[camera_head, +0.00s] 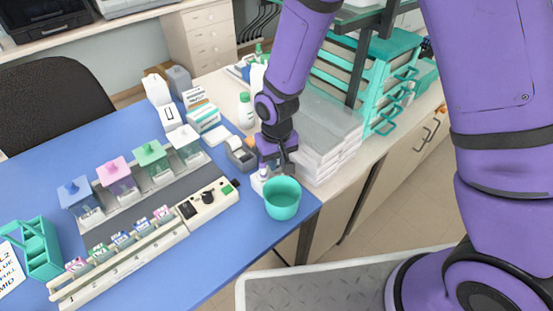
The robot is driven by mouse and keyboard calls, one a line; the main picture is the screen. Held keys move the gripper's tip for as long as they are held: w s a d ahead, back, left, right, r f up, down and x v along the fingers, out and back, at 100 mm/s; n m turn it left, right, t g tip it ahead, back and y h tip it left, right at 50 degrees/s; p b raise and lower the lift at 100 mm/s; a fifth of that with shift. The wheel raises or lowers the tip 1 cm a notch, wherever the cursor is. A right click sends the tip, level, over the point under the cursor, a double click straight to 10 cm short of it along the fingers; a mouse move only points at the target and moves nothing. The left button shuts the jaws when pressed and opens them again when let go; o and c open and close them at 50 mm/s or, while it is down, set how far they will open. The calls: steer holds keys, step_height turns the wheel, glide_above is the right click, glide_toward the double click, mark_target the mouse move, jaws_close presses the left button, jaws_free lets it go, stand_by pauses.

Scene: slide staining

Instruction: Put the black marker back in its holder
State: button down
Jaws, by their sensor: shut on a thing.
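My gripper (273,160), at the end of the purple arm, hangs over the right part of the blue table. It is shut on a thin dark piece that appears to be the black marker (284,167). Only a little of the marker shows; the fingers and wrist hide the rest. A teal round cup (282,205), open at the top, stands near the table's right corner, just below my gripper in the picture. It looks like the marker's holder. I cannot tell whether the marker's lower end is above the rim or inside it.
A long staining device (150,245) and several jars with coloured lids (114,170) fill the table's middle. White stacked trays (325,140) and a teal rack (390,75) stand behind, to the right.

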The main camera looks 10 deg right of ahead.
steer(key=c, duration=1)
jaws_free()
steer(key=shift+r, duration=0.1)
step_height(320, 180, up, 11)
steer(key=shift+f, duration=0.2)
